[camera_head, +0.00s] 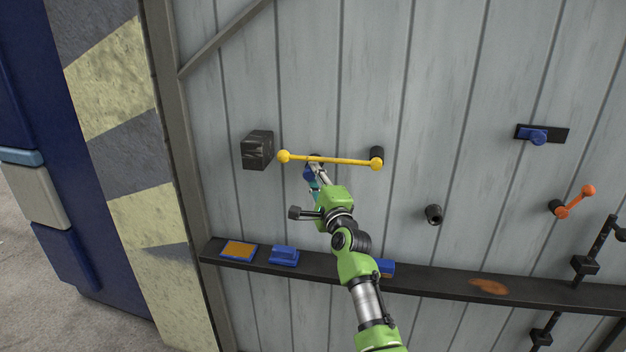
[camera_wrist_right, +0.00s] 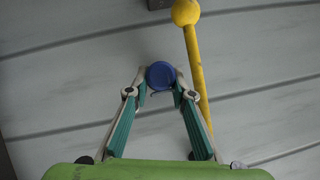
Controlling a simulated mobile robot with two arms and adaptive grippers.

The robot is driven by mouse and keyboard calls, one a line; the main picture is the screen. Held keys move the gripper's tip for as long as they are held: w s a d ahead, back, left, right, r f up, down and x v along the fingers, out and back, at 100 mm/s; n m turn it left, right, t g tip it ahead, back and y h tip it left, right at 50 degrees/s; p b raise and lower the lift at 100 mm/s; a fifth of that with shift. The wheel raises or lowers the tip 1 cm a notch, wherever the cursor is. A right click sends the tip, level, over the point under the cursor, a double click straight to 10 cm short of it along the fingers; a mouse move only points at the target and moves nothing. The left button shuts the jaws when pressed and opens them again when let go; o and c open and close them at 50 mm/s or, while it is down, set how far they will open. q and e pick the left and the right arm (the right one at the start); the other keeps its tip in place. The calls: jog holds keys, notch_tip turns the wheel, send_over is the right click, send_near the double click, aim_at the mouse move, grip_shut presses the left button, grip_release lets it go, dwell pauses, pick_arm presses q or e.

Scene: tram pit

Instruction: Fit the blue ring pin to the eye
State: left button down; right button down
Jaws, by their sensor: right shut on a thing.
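My right gripper (camera_head: 316,178) is raised in front of the grey plank wall, just below a yellow bar. It is shut on a small blue thing (camera_head: 308,174), which I take to be the blue ring pin. In the right wrist view a round blue face (camera_wrist_right: 160,75) shows between the fingertips (camera_wrist_right: 160,84); its ring and shaft cannot be made out. The yellow bar (camera_head: 330,160) has ball ends and runs almost level from near a black block (camera_head: 257,150) to a dark mount on the right. I cannot tell which part is the eye. My left gripper is out of view.
A dark shelf (camera_head: 450,283) below holds an orange-topped blue tray (camera_head: 239,250) and blue blocks (camera_head: 284,256). A black stub (camera_head: 433,214), an orange handle (camera_head: 574,203) and a blue knob on a black plate (camera_head: 556,134) are right. A striped pillar (camera_head: 120,140) stands left.

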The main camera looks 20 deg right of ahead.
jog(key=shift+d+r, duration=0.15)
jog(key=shift+r, duration=0.1)
jog(key=c, duration=1.7)
grip_release()
jog(key=shift+w+f, duration=0.1)
jog(key=shift+w, duration=0.15)
jog(key=s, duration=0.4)
jog(key=s+f, duration=0.1)
jog(key=s, duration=0.3)
jog(key=s+f, duration=0.1)
jog(key=s, duration=0.3)
jog(key=shift+w, duration=0.1)
